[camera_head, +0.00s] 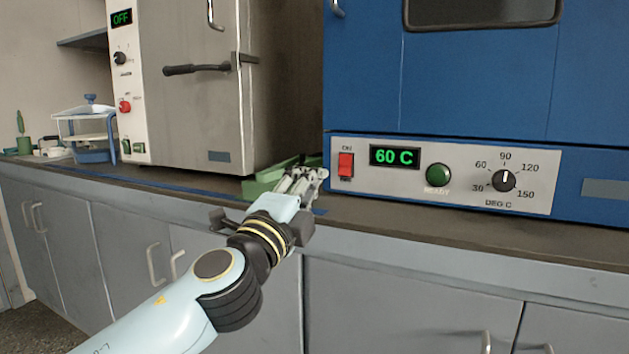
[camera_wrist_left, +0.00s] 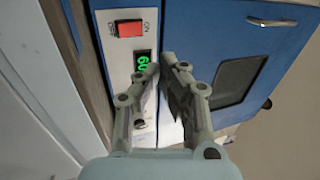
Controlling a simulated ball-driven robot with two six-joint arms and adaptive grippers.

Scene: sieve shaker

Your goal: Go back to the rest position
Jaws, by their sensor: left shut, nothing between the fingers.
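My left arm reaches up from the bottom left in the head view. Its left gripper (camera_head: 308,178) is over the front part of the counter, left of the blue oven's control panel. The gripper appears apart from the oven (camera_head: 450,90). My right gripper is in neither view.
The blue oven reads 60 C, with a red switch (camera_head: 346,165) and a dial (camera_head: 503,180). A cream cabinet reading OFF (camera_head: 185,90) stands left. A green tray (camera_head: 262,187) lies behind my gripper. Grey cupboards (camera_head: 400,300) front the counter.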

